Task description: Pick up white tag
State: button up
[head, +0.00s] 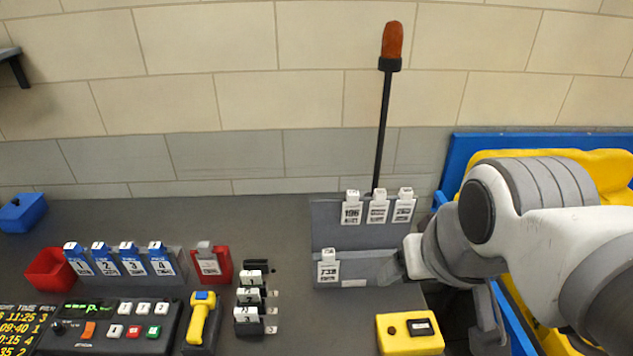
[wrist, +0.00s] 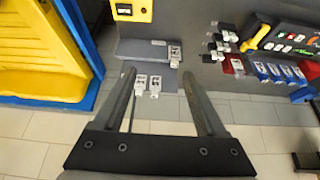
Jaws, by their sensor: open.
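Several white tags with printed numbers stand in a two-step grey rack (head: 345,268). In the head view, three white tags (head: 378,211) are on the upper step and one white tag (head: 327,268) is at the left of the lower step. In the wrist view, two white tags (wrist: 155,86) show between the fingers, and another white tag (wrist: 174,54) lies beyond them. My gripper (wrist: 158,78) is open and empty. In the head view, my gripper (head: 396,266) is at the right end of the rack's lower step, apart from the tags.
Blue numbered tags (head: 106,262), a red holder (head: 212,270), black clips (head: 250,296) and a yellow scanner (head: 201,318) stand left of the rack. A yellow button box (head: 409,333) is in front. A black pole with an orange lamp (head: 392,42) rises behind. Yellow bins (head: 605,165) stand right.

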jog(key=shift+w, duration=0.1)
jog(key=n+g+b, duration=0.5)
jog(key=n+b, duration=0.2)
jog(key=n, duration=1.1)
send_over(329, 251)
jog(key=s, duration=0.1)
notch_tip(329, 251, down, 14)
jog(key=f, duration=1.1)
jog(key=shift+w+f, duration=0.2)
jog(key=shift+f, duration=0.1)
jog(key=shift+w+f, duration=0.2)
jog(key=shift+f, duration=1.15)
jog(key=shift+w+f, duration=0.15)
jog(key=shift+f, duration=1.2)
grip_shut()
